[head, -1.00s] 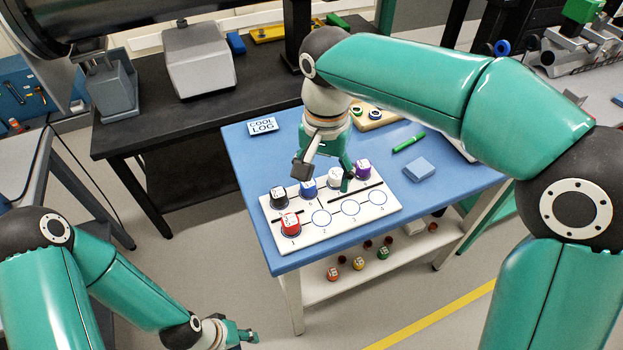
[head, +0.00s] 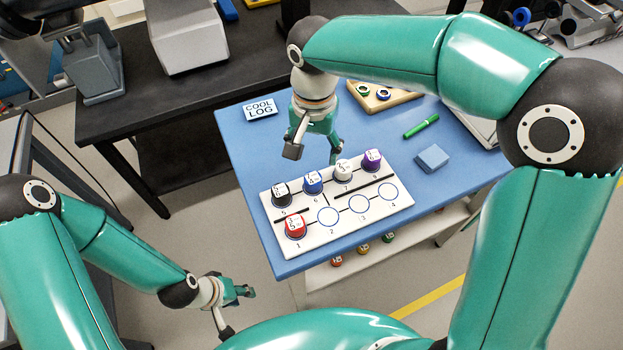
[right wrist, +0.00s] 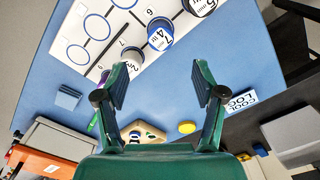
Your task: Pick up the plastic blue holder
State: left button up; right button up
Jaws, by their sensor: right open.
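The blue holder (head: 313,182) has a white labelled top and stands upright in the back row of the white numbered board (head: 330,245), between a black holder (head: 281,194) and a white holder (head: 343,169). My right gripper (head: 313,154) is open and empty, above the table just behind the blue holder. In the right wrist view the blue holder (right wrist: 160,36) is ahead of the open fingers (right wrist: 160,82), apart from them. My left gripper (head: 240,291) is low at the left, away from the table; its finger opening is unclear.
A purple holder (head: 372,160) stands at the back row's right end, and a red one (head: 295,227) is on spot 1. A COOL LOG sign (head: 260,109), green marker (head: 421,126), blue block (head: 432,158) and wooden holder (head: 380,96) lie on the blue table (head: 233,140).

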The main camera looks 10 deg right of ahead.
aim_at(313, 178)
notch_tip(313, 178, down, 6)
jog(key=shift+d+r, duration=0.1)
notch_tip(313, 178, down, 4)
jog(key=shift+r+p, duration=0.1)
jog(key=shift+p, duration=0.65)
jog(key=shift+f, duration=0.7)
jog(key=c, duration=1.3)
jog(key=shift+o, duration=0.2)
jog(key=shift+r, duration=0.15)
